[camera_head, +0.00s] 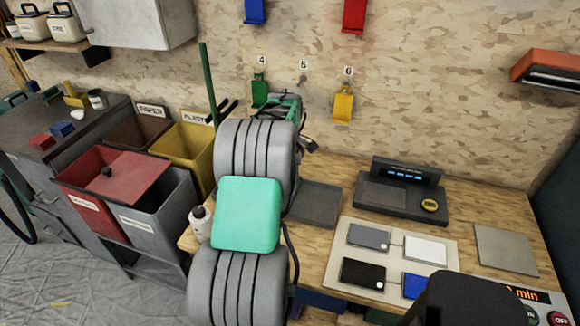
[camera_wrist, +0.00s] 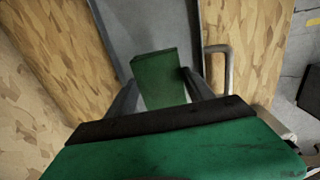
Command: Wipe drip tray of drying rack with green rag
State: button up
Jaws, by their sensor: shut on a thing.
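My gripper (camera_wrist: 160,84) is shut on a green block-like rag (camera_wrist: 158,72), which sits between its two dark fingers in the wrist view. Beyond the rag is a flat grey surface with a raised edge (camera_wrist: 148,22), which looks like the drip tray. I cannot tell whether the rag touches it. A bent metal rod (camera_wrist: 228,60), perhaps part of the drying rack, stands just right of the fingers. In the head view a flat grey tray (camera_head: 318,205) lies on the bench, partly behind my arm. My arm hides the fingers and the rag there.
Right of the grey tray are a dark scale-like device (camera_head: 400,195) and a pale board (camera_head: 390,260) with several small panels. A white bottle (camera_head: 201,224) stands close left of my arm. Bins (camera_head: 125,200) stand further left. Numbered hooks hang on the wall behind.

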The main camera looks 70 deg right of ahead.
jog(key=shift+r+p, duration=0.8)
jog(key=shift+r, duration=0.8)
